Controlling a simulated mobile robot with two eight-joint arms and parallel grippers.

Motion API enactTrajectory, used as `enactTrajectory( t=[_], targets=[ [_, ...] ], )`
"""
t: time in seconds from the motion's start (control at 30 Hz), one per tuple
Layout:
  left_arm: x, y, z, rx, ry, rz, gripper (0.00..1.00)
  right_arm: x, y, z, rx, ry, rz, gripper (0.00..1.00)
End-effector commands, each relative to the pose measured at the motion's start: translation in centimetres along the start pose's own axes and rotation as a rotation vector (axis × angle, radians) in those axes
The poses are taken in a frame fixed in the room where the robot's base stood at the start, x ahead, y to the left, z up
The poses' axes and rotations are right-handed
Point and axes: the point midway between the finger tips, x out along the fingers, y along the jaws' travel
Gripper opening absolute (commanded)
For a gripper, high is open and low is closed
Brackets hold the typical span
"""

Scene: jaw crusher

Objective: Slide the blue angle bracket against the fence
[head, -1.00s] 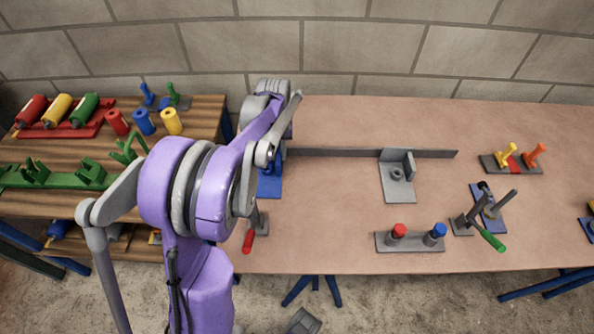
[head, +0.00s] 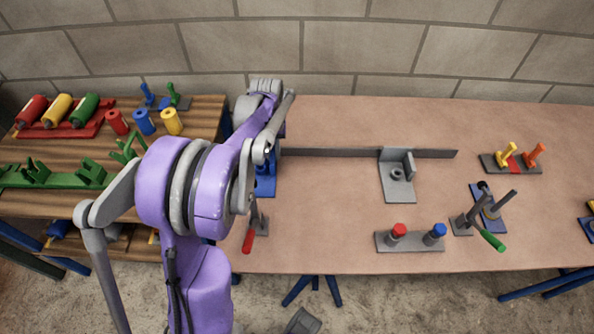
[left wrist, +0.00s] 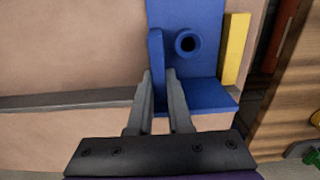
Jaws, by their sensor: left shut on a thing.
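The blue angle bracket (head: 265,187) lies on the bench at the left end of the grey fence (head: 330,152), partly hidden by my left arm. In the left wrist view the bracket (left wrist: 205,72) shows its base plate, a round boss with a hole and an upright rib. My left gripper (left wrist: 162,82) is shut on that rib. The fence (left wrist: 70,101) comes in from the left in that view and passes behind the fingers. I cannot tell whether the bracket touches it. My right gripper is not in view.
A yellow strip (left wrist: 236,50) stands beside the bracket. A grey angle bracket (head: 397,185) sits at the fence. A red-handled clamp (head: 250,238) is in front, with a plate of red and blue knobs (head: 410,246) to the right. A wooden shelf (head: 200,115) stands left.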

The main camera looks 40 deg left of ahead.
Motion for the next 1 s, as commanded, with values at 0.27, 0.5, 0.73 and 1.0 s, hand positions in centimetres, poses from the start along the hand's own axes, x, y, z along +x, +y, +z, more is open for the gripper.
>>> enactTrajectory(
  t=[0.27, 0.5, 0.73, 1.0],
  targets=[
    [-0.04, -0.36, -0.13, -0.001, 0.004, -0.003, 0.00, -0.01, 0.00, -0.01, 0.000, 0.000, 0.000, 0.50],
    [-0.04, -0.38, -0.13, -0.001, 0.004, -0.004, 0.32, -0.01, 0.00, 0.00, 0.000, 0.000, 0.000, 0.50],
    [-0.02, -0.30, -0.06, -0.001, 0.002, -0.002, 0.52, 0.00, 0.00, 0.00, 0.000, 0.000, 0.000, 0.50],
    [-0.32, -0.26, -0.04, 0.000, 0.001, -0.001, 0.52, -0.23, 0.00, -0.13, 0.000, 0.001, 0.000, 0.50]
  ],
)
